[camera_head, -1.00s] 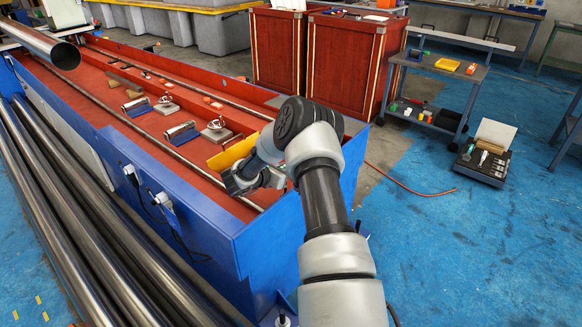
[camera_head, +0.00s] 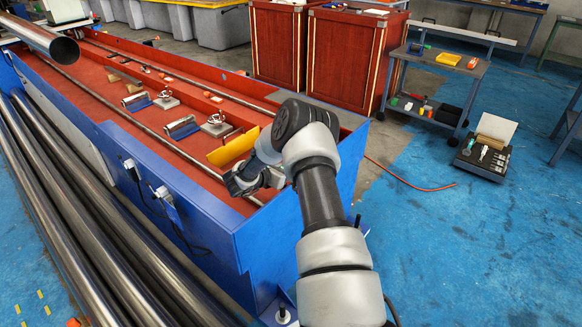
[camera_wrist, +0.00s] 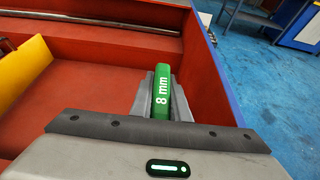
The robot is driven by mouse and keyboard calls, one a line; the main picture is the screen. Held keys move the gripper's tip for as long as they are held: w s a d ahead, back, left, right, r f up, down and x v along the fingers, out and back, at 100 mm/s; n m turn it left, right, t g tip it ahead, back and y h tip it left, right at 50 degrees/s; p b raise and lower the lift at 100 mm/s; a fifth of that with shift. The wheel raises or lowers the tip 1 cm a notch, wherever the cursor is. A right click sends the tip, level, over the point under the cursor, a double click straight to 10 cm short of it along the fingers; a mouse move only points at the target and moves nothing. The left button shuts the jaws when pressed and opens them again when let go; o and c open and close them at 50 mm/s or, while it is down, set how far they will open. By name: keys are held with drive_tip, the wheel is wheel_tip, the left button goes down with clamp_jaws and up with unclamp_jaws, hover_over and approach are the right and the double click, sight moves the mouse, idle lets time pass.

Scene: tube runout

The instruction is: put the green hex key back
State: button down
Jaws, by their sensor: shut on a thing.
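The green hex key (camera_wrist: 161,78), marked "8 mm", shows in the wrist view as a green handle between my two fingers. My gripper (camera_wrist: 161,100) is shut on it. The rest of the key is hidden below the fingers. In the head view my gripper (camera_head: 240,184) hangs over the near right end of the red-floored blue trough, just in front of a yellow plate. The key cannot be made out in the head view.
The trough has blue walls (camera_head: 235,235) and a yellow plate (camera_head: 233,149) across it. Clamps and steel rods sit further along. Long steel tubes (camera_head: 75,215) lie at left.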

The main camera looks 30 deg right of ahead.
drive_tip(key=shift+f, duration=0.35)
drive_tip(key=c, duration=1.6)
unclamp_jaws()
drive_tip(key=p+v, duration=0.3)
drive_tip(key=v, duration=1.4)
drive_tip(key=shift+s+a+r+p, duration=0.1)
drive_tip(key=shift+a+p, duration=0.05)
drive_tip(key=shift+p, duration=0.15)
